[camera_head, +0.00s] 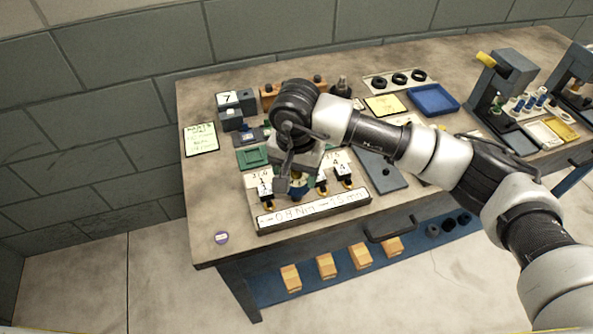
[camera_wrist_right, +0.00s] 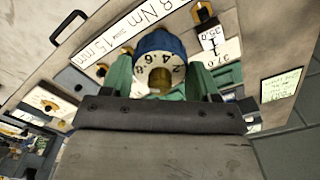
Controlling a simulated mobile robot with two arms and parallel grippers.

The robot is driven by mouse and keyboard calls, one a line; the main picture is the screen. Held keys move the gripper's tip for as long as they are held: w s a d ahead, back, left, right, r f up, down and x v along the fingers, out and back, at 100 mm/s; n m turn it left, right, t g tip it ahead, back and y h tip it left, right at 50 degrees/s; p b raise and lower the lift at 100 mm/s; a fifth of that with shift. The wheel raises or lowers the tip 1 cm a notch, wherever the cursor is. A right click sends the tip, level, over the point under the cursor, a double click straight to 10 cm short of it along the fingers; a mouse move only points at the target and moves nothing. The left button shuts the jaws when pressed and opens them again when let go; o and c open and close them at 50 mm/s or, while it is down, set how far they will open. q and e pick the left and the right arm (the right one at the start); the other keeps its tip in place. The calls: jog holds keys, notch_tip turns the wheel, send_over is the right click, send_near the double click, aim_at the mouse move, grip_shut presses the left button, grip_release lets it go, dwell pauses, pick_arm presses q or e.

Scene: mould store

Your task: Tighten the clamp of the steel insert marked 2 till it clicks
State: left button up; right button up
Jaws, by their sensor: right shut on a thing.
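My right gripper (camera_head: 296,184) is over the front rack on the bench. In the wrist view its green fingers (camera_wrist_right: 163,82) are shut on a blue-topped knob (camera_wrist_right: 160,43) with a white numbered dial. A bit of the blue knob (camera_head: 297,195) shows below the gripper in the head view. White number cards stand in the rack, among them one marked 1 (camera_head: 264,186) and one marked 4 (camera_head: 341,165). My gripper and wrist cover the middle of the rack. I cannot make out a card marked 2 or its steel insert. My left gripper is not in view.
The rack's front strip (camera_head: 313,209) reads 0.8 Nm and 15 mm. A block marked 7 (camera_head: 236,100), a green block (camera_head: 252,157) and a blue tray (camera_head: 433,99) lie behind.

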jog(key=shift+f+m+b, duration=0.1)
jog(key=shift+m+b, duration=0.6)
jog(key=shift+m, duration=0.1)
jog(key=shift+f+m+b, duration=0.1)
jog(key=shift+m+b, duration=0.2)
jog(key=shift+b, duration=0.15)
jog(key=shift+s+m, duration=0.1)
jog(key=shift+m, duration=0.4)
jog(key=shift+b, duration=0.3)
